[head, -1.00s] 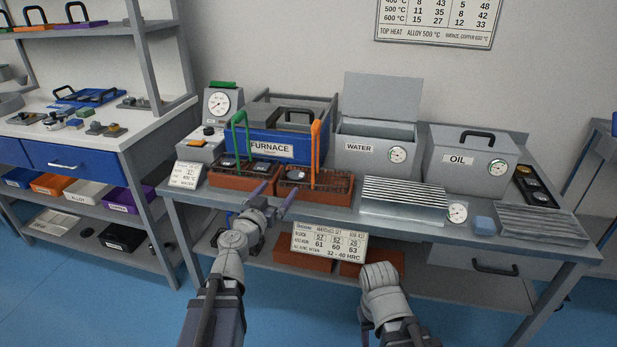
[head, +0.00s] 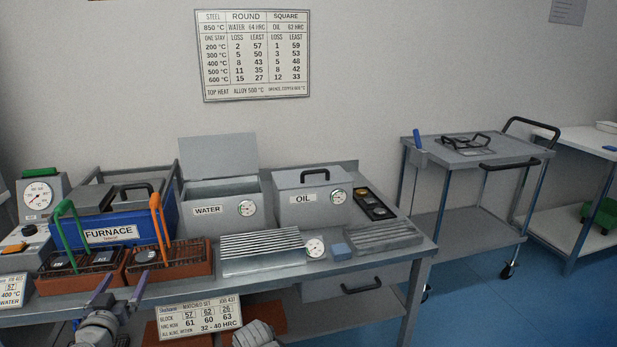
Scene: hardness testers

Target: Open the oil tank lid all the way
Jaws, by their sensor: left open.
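The oil tank (head: 304,209) is a grey box labelled OIL with a round gauge, at the back right of the bench in the head view. Its grey lid (head: 312,179) is shut flat on top, with a black handle (head: 315,172) standing up from it. My left gripper (head: 120,296) is open and empty at the bench's front left, in front of the brick-red trays and well away from the oil tank. Part of my right arm (head: 255,336) shows at the bottom edge; its gripper fingers are not visible.
The water tank (head: 206,222), its lid (head: 219,158) raised, stands left of the oil tank. The blue furnace (head: 110,230) is further left. A cart (head: 470,157) stands at right.

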